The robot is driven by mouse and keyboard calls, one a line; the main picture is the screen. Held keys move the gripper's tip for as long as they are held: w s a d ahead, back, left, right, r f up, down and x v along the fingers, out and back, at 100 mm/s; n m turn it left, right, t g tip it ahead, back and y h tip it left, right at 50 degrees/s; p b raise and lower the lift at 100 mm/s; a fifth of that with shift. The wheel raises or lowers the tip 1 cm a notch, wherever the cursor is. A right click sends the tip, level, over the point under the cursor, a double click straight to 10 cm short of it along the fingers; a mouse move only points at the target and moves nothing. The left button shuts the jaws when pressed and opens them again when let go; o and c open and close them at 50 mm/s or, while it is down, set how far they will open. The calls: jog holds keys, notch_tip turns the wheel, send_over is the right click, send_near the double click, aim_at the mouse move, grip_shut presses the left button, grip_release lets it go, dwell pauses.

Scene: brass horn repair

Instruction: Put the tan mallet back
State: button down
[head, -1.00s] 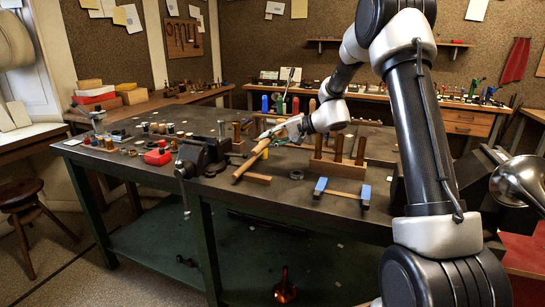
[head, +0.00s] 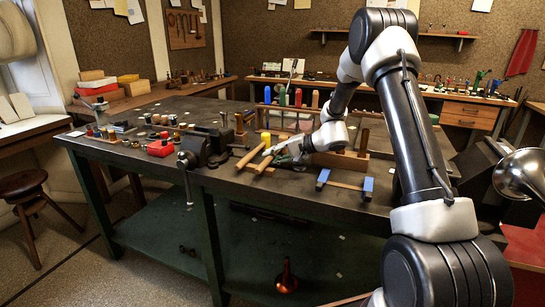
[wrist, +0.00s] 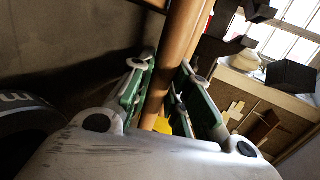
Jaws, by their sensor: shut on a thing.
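My gripper (head: 280,151) is low over the front middle of the green-legged workbench (head: 330,206). In the wrist view its green-sided fingers (wrist: 162,95) are closed around a wooden handle (wrist: 183,42), which I take to be the tan mallet's. In the head view two tan wooden handles lie side by side at the gripper, a left one (head: 250,156) and a right one (head: 265,164). I cannot tell for sure which is held. No mallet head is clearly visible. A yellow piece (head: 266,139) stands just behind them.
A vise (head: 196,150) stands left of the gripper. A wooden block with upright posts (head: 340,160) is close on the right, with a blue-ended bar (head: 345,187) in front of it. A rack with coloured handles (head: 290,98) stands behind.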

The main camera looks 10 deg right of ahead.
jog(key=c, duration=1.6)
grip_release()
jog(key=v, duration=1.2)
jog(key=shift+s+r, duration=0.1)
jog(key=s+a+r+n+g+h, duration=0.25)
jog(key=s+r, duration=0.45)
jog(key=s, duration=0.4)
jog(key=s+d+r+n+h, duration=0.1)
jog(key=s+d+r+h, duration=0.1)
jog(key=s, duration=0.7)
jog(key=s+d+r+n+h, duration=0.2)
jog(key=s+d+h, duration=0.1)
jog(key=s, duration=0.6)
jog(key=s+d+r+n+h, duration=0.1)
jog(key=s+d+r+h, duration=0.1)
jog(key=s, duration=0.7)
jog(key=shift+d+h, duration=0.6)
jog(key=shift+h, duration=0.15)
